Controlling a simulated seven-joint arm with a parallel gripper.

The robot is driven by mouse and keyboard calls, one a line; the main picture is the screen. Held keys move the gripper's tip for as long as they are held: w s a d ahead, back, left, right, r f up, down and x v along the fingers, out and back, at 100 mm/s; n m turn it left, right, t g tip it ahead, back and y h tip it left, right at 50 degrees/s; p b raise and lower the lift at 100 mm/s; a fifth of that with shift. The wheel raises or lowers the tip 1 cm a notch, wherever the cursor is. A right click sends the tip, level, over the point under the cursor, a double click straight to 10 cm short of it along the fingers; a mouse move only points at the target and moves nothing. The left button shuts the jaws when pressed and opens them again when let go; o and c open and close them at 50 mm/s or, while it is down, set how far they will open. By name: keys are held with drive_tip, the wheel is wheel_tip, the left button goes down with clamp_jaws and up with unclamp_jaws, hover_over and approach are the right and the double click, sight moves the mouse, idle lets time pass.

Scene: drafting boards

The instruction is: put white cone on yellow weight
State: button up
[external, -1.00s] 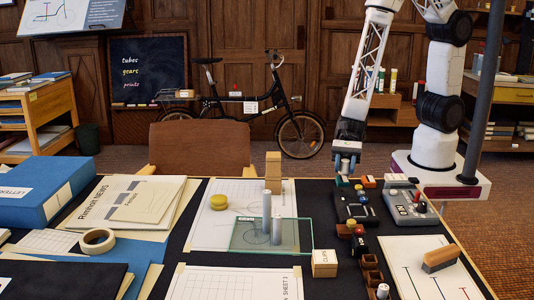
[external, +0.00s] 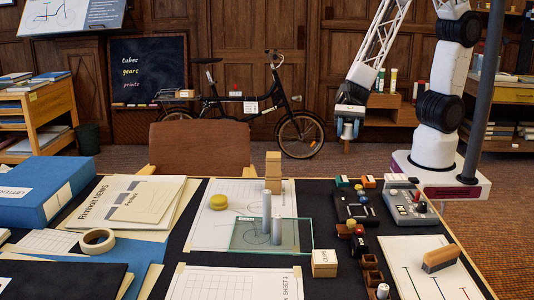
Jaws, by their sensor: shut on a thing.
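The yellow weight (external: 218,201), a short round yellow piece, stands on the white gridded sheet left of the table's middle. My gripper (external: 347,136) is raised above the far right part of the table, well to the right of the weight and higher than it. It points down and is shut on a small pale thing, the white cone (external: 347,131), mostly hidden between the bluish fingers. Its shape is too small to make out clearly.
A clear panel (external: 290,236) with two grey cylinders (external: 266,213) and a wooden block stack (external: 273,168) stand right of the weight. A black device (external: 355,207) and a grey control box (external: 408,207) lie at right. The space above the weight is clear.

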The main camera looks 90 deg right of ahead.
drive_tip(key=shift+r, duration=0.45)
drive_tip(key=shift+w+a+r, duration=0.1)
drive_tip(key=shift+w+r, duration=0.05)
drive_tip(key=shift+w, duration=0.05)
drive_tip(key=w, duration=0.2)
drive_tip(key=n+g, duration=0.3)
hover_over(218, 200)
wheel_tip(218, 200, down, 4)
drive_tip(key=shift+a+f, duration=0.1)
drive_tip(key=shift+f, duration=0.45)
drive_tip(key=shift+f, duration=3.15)
